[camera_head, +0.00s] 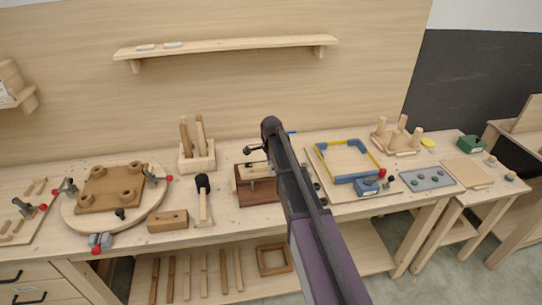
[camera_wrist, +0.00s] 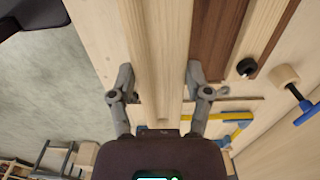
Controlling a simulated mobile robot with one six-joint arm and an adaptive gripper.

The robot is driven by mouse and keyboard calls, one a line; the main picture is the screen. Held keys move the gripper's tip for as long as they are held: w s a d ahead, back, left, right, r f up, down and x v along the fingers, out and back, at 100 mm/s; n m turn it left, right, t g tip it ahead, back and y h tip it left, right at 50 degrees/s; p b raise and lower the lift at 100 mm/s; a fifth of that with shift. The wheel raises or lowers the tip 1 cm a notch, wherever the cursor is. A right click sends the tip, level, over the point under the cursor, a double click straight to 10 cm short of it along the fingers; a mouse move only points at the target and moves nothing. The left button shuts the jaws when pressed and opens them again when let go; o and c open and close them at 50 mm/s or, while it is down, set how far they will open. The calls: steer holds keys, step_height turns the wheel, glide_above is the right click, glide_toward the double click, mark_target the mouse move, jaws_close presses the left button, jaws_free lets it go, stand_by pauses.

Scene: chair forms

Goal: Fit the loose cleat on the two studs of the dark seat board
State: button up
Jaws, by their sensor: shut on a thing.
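In the wrist view, my gripper (camera_wrist: 160,88) is shut on a long pale wooden bar (camera_wrist: 160,45), which looks like the cleat. One finger is on each side of it, and the bar runs on past the top edge of the picture. Dark brown wood (camera_wrist: 216,40), likely the seat board, lies just right of the bar, partly covered. The two studs cannot be made out. My fingers are not clear in the head view.
A round board with a brown seat (camera_head: 98,192) and clamps is at left. A yellow-blue frame (camera_head: 322,163) is right of my arm. A shelf (camera_head: 225,46) hangs above.

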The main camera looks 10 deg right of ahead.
steer(key=shift+w+r+p, duration=0.15)
steer(key=shift+w+r, duration=0.15)
steer(key=shift+w, duration=0.2)
steer(key=shift+w+r+p, duration=0.15)
steer(key=shift+w+r, duration=0.1)
steer(key=shift+w, duration=0.25)
steer(key=shift+f, duration=0.1)
steer(key=b, duration=0.5)
glide_above(271, 189)
steer(key=shift+w+f, duration=0.15)
steer(key=shift+f, duration=2.3)
steer(key=shift+a+r, duration=0.1)
steer(key=shift+f+b, duration=0.5)
steer(key=shift+f+b, duration=0.3)
steer(key=shift+f+b, duration=2.3)
steer(key=shift+f+b, duration=0.45)
